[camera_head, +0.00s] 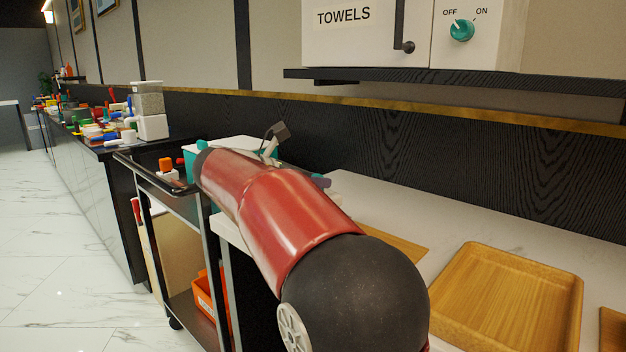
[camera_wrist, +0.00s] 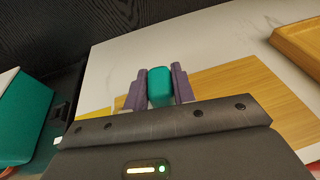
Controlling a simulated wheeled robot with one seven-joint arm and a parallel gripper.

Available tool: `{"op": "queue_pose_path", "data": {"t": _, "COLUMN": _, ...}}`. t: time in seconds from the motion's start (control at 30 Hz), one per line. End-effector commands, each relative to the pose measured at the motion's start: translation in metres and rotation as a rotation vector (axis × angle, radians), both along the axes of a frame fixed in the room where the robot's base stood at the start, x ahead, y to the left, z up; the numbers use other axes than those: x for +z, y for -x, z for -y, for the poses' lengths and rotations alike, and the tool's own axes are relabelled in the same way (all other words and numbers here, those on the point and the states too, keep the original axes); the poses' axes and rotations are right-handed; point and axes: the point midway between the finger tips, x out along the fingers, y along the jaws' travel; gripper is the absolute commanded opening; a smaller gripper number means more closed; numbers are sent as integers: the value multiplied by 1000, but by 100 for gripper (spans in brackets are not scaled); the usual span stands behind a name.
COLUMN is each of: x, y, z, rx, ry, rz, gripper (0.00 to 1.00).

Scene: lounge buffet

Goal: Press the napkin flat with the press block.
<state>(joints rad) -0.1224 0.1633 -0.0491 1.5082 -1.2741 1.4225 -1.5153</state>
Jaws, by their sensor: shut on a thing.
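My gripper (camera_wrist: 160,88) is shut on a teal block (camera_wrist: 160,86), seen between its two purple-grey fingers in the wrist view. I take this to be the press block; its lower part is hidden by my gripper body. No other napkin is plain in either view.
A flat wooden board (camera_wrist: 235,100) lies on the white counter (camera_wrist: 215,50), right of the fingers. A wooden tray (camera_head: 510,300) stands further right. A teal box (camera_wrist: 22,115) with a white top is at left. A black cart (camera_head: 150,170) stands beside the counter.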

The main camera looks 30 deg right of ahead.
Motion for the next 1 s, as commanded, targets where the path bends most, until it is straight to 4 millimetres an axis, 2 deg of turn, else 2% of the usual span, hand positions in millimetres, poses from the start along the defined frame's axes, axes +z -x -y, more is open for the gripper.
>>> {"op": "queue_pose_path", "data": {"t": 0.03, "x": 7, "y": 0, "z": 0, "rx": 1, "ry": 1, "rz": 1, "gripper": 0}}
{"op": "queue_pose_path", "data": {"t": 1.0, "x": 60, "y": 0, "z": 0, "rx": -1, "ry": 1, "rz": 3, "gripper": 0}}
